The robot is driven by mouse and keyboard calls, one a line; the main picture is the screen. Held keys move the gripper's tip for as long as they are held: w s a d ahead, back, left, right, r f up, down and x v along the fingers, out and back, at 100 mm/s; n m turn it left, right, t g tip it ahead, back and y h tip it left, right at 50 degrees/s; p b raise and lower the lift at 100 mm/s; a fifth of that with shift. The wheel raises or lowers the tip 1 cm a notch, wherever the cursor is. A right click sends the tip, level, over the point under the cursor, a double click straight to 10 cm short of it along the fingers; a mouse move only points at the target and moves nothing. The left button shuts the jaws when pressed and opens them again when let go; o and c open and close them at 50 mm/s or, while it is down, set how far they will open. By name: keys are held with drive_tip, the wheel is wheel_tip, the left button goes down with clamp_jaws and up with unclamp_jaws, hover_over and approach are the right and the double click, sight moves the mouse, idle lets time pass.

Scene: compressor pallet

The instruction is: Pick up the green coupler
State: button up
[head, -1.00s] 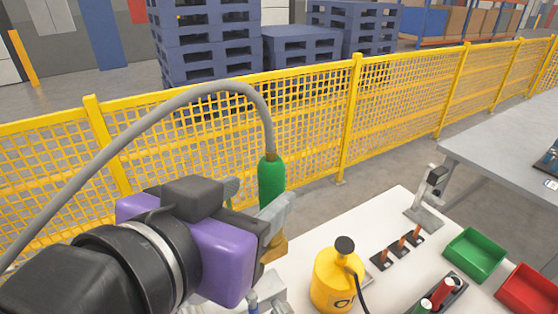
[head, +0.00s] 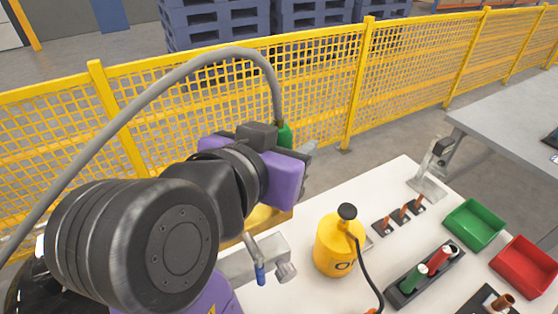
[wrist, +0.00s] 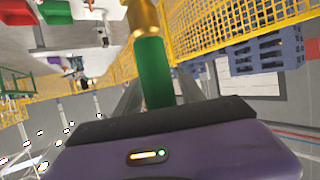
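The green coupler (head: 285,133) stands upright with a grey hose rising from its top; my gripper hides its lower part in the head view. In the wrist view the coupler's green body (wrist: 152,70) and brass end (wrist: 142,18) show between my grey fingers. My gripper (wrist: 157,85) appears open, with one finger on either side of the green body and a small gap visible at the right finger. I cannot make out firm contact. In the head view one finger of my gripper (head: 308,150) shows just right of the coupler.
The white table (head: 318,285) holds a yellow bottle (head: 340,245), a black holder with green and red cylinders (head: 428,275), a green bin (head: 474,224) and a red bin (head: 525,265). A yellow mesh fence (head: 320,90) runs behind. The grey hose (head: 150,90) arches over my arm.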

clamp_jaws()
drive_tip(key=shift+r, duration=0.2)
